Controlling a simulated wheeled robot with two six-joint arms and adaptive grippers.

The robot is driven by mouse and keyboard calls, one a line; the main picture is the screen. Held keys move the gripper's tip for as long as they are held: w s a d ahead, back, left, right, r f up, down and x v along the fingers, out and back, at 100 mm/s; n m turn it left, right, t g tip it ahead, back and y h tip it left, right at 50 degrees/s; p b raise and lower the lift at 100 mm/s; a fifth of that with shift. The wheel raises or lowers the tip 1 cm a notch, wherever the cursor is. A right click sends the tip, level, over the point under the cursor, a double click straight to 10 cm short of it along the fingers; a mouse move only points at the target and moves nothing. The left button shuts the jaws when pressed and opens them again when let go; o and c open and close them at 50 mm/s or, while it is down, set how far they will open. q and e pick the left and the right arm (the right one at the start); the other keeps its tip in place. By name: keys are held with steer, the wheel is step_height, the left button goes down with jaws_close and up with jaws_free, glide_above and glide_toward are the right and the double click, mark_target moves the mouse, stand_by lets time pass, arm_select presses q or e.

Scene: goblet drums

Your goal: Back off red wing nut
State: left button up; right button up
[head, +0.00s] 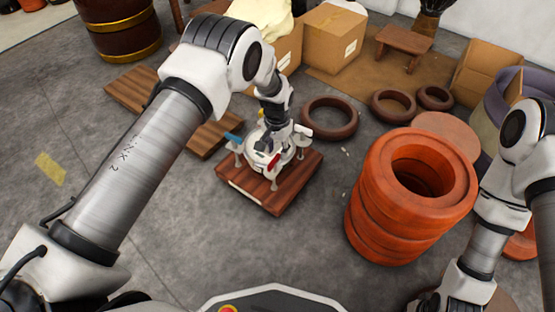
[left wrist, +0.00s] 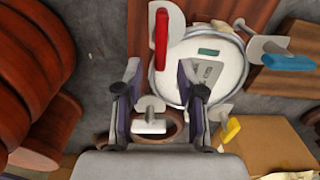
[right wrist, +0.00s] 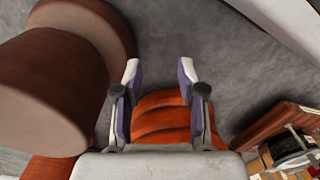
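The red wing nut (head: 273,162) sits on the near side of a round white fixture (head: 254,160) on a wooden board. In the left wrist view the red wing nut (left wrist: 161,40) stands upright at the top, beyond the fingertips. My left gripper (left wrist: 159,72) is open, with nothing held between its fingers. A white wing nut (left wrist: 150,122) appears between the fingers, lower in that view. A blue wing nut (left wrist: 290,62) and a yellow one (left wrist: 231,130) are to the right. My right gripper (right wrist: 159,72) is open and empty, above an orange ringed body (right wrist: 161,115).
A stack of orange rings (head: 376,195) stands right of the board (head: 275,200). Brown rings (head: 329,117) lie behind it. Cardboard boxes (head: 334,38) and a small stool (head: 404,41) are at the back.

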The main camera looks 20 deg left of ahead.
mark_target(277, 155)
arm_select(q)
step_height(277, 155, down, 3)
steer(key=shift+b, duration=0.4)
arm_select(e)
steer(key=shift+f, duration=0.75)
arm_select(q)
steer(key=shift+c, duration=0.3)
jaws_close()
